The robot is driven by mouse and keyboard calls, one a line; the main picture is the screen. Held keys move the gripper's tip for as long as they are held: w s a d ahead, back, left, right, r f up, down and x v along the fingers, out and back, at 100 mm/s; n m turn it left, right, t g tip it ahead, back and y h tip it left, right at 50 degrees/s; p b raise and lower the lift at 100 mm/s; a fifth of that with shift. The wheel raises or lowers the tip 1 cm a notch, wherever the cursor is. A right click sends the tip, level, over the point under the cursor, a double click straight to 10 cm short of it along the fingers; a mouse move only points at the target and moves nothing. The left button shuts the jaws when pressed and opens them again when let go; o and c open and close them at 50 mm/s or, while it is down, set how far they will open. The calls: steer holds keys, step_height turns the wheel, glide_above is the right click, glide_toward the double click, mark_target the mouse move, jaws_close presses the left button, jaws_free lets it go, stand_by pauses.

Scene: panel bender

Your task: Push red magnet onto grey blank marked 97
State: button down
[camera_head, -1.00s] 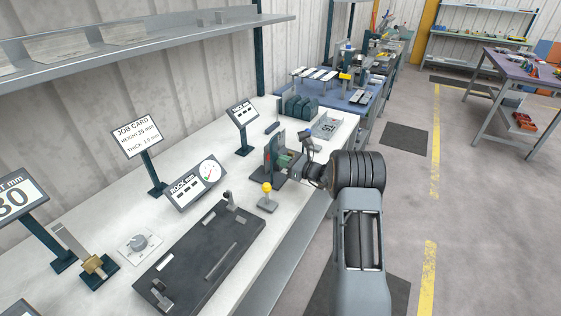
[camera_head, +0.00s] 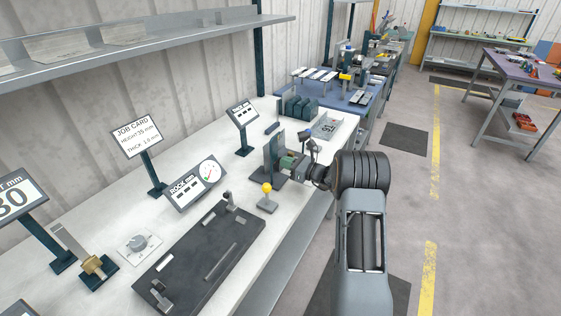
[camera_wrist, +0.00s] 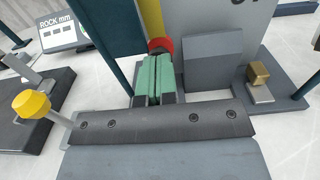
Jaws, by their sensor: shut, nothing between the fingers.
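The red magnet (camera_wrist: 160,44) shows in the wrist view just beyond my fingertips, at the lower left edge of the upright grey blank (camera_wrist: 206,18). Part of a dark marking is cut off at the blank's upper right, so I cannot read it all. My gripper (camera_wrist: 157,58) has green fingers, shut together and empty, with their tips at the magnet. I cannot tell whether the magnet touches the blank. In the head view my gripper (camera_head: 290,162) is at the upright plates of the small stand, and the magnet is not visible there.
A yellow-knobbed lever (camera_head: 267,192) stands in front of the stand; it also shows in the wrist view (camera_wrist: 32,103). A dark bed (camera_head: 200,258) lies at the left. A grey box (camera_wrist: 212,58) and a small brass block (camera_wrist: 259,74) are right of the fingers.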

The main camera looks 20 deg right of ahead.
steer(key=shift+v, duration=4.55)
steer(key=s+a+r+n+g+h, duration=0.25)
steer(key=s+a+n+g, duration=0.25)
steer(key=s+a+n, duration=0.25)
steer(key=s+a+r+n+g+h, duration=0.1)
steer(key=s+a+r+n+g, duration=0.3)
steer(key=s+a+n+g, duration=0.4)
steer(key=s+d+r+n+t+h, duration=0.1)
steer(key=s+n+t+h, duration=0.2)
steer(key=s+n+h, duration=0.5)
steer(key=s+n, duration=0.4)
steer(key=shift+s+d+r+t+h, duration=0.25)
steer(key=shift+r+t+h, duration=0.1)
steer(key=shift+t, duration=0.05)
